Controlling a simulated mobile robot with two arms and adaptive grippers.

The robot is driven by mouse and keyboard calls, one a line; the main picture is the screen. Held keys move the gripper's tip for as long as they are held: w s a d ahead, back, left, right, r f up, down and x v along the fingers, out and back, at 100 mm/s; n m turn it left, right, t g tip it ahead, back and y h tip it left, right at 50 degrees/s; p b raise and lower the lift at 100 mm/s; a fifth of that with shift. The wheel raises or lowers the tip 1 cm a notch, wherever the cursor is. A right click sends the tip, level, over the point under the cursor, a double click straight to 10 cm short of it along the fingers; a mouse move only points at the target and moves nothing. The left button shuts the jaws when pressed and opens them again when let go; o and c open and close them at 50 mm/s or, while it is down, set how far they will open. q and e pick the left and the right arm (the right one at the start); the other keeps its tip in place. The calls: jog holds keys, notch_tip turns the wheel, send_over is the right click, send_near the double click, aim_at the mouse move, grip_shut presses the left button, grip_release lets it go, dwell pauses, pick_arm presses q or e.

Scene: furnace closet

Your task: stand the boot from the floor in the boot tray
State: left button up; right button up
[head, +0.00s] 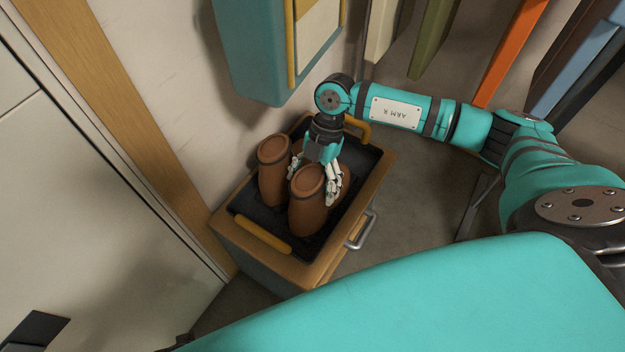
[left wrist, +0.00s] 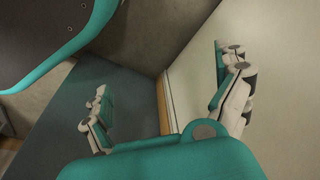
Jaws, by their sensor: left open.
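Two brown boots stand upright side by side in the dark boot tray (head: 245,202): the left boot (head: 271,178) and the right boot (head: 308,212). My right gripper (head: 315,176) reaches down from behind, with fingers on both sides of the right boot's upper part. Whether the fingers press on it or are slightly apart, I cannot tell. The gripper hides part of that boot and the tray's far middle. My left gripper (left wrist: 165,110) shows in the left wrist view, open with fingers wide apart and nothing between them.
The wall is close on the left; several coloured panels stand behind. Grey floor (head: 405,190) is clear to the right.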

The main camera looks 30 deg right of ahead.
jog(key=shift+r, duration=0.1)
jog(key=shift+w+r, duration=0.1)
jog(key=shift+r, duration=0.1)
pick_arm(q)
jog(key=s+f, duration=0.1)
jog(key=f+p, duration=0.1)
jog(key=f, duration=0.1)
jog(key=s+f, duration=0.1)
jog(key=shift+s+a+f, duration=0.15)
jog(key=shift+s+a, duration=0.05)
jog(key=shift+s, duration=0.1)
pick_arm(e)
jog(key=v, duration=1.1)
jog(key=shift+r, duration=0.25)
jog(key=shift+d, duration=0.1)
